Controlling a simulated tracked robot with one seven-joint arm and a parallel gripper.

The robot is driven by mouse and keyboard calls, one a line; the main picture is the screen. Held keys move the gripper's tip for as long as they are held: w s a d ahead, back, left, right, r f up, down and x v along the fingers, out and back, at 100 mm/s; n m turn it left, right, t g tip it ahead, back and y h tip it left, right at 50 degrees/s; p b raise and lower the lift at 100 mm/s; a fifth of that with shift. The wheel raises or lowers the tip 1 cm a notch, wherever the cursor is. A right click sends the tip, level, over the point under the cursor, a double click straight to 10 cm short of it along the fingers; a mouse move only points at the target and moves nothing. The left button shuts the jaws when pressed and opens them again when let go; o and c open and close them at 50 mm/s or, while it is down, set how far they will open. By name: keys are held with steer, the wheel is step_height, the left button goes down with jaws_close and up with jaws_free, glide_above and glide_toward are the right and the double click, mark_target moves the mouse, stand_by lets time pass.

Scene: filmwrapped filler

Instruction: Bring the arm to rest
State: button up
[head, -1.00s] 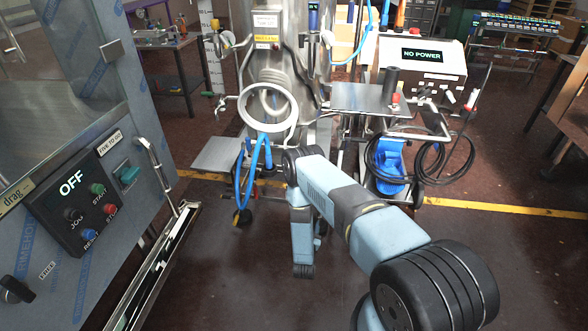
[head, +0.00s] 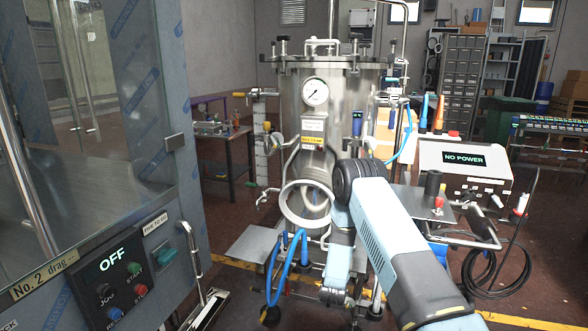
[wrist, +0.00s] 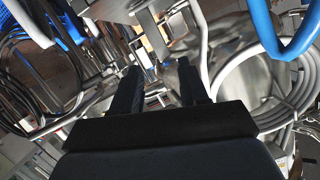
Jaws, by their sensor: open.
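My gripper (wrist: 160,82) shows in the wrist view as two dark fingers standing apart with nothing between them. It points toward metal legs, tubes and hoses of the machinery; the exact gap to them is hard to tell. In the head view my blue-grey arm is raised and bent in front of the steel filler tank (head: 345,110). The gripper itself cannot be made out in the head view.
A wrapped cabinet with an OFF panel (head: 118,282) stands close at left. A NO POWER box (head: 462,165) is at right, with black cable loops (head: 500,265) below it. A blue hose (head: 285,270) and a metal plate (head: 258,243) are by the tank. A bench (head: 225,150) stands behind.

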step_height(320, 180, up, 22)
steer(key=n+g+y, duration=0.1)
steer(key=g+y, duration=0.1)
steer(key=s+r+n+g+y, duration=0.1)
steer(key=s+r, duration=0.4)
steer(key=r, duration=0.4)
steer(key=s+r+n+g+y, duration=0.1)
steer(key=s+r, duration=0.4)
steer(key=r, duration=0.4)
steer(key=s+d+r+n+g, duration=0.1)
steer(key=s+r, duration=0.4)
steer(key=s, duration=0.4)
steer(key=s+d+r+n+g, duration=0.1)
steer(key=s+d+r, duration=0.1)
steer(key=s+r, duration=0.5)
steer(key=s+d+n+g, duration=0.1)
steer(key=s+d+g, duration=0.1)
steer(key=s, duration=2.3)
steer(key=shift+d+g+h, duration=0.3)
steer(key=shift+d+g, duration=0.1)
steer(key=shift+g, duration=0.1)
steer(key=shift+o, duration=0.2)
steer(key=shift+s+r, duration=0.1)
steer(key=shift+s, duration=0.1)
